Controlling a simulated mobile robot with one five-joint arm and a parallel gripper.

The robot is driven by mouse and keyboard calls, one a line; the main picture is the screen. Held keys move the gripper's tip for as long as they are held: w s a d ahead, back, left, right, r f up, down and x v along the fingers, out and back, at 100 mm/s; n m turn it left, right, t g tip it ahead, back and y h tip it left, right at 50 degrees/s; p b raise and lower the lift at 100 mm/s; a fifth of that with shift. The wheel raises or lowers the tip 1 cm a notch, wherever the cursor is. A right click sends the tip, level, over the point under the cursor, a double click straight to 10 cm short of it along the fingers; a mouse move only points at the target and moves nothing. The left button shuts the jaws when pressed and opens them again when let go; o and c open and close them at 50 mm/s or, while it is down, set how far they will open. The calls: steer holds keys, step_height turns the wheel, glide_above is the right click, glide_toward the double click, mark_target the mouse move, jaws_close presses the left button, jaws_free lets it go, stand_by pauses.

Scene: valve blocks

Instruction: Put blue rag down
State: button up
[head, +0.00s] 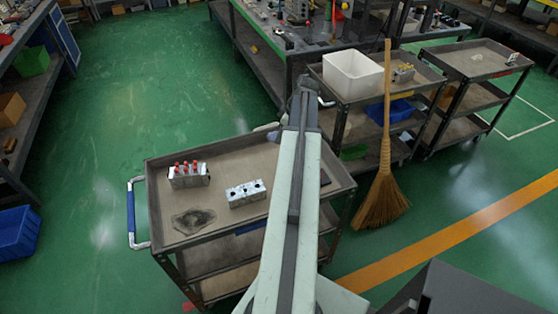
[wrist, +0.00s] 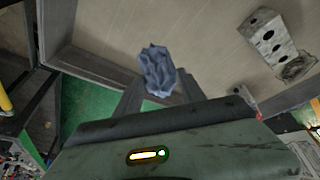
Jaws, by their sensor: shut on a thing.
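The blue rag (wrist: 157,68) is crumpled and sits between the fingertips of my gripper (wrist: 157,88) in the wrist view. My gripper is shut on it. Behind the rag in that view are the beige top and dark rim of the cart (wrist: 110,70); I cannot tell how high the rag is above it.
On the near cart stand a block with red tops (head: 188,174) and a silver block with holes (head: 246,193), beside a dark patch (head: 194,220). A broom (head: 384,190) leans against the cart behind, which carries a white bin (head: 352,75). Green floor is clear at left.

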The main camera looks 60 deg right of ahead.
step_height(320, 180, down, 10)
steer(key=b, duration=1)
steer(key=shift+f, duration=0.2)
steer(key=shift+r, duration=0.25)
steer(key=shift+f, duration=0.25)
steer(key=o, duration=1.2)
steer(key=shift+r, duration=0.1)
steer(key=p+v, duration=0.5)
steer(key=v, duration=0.1)
steer(key=p+v, duration=0.5)
steer(key=p, duration=0.1)
steer(key=shift+r, duration=0.45)
steer(key=shift+s+r, duration=0.15)
steer(key=shift+s, duration=0.05)
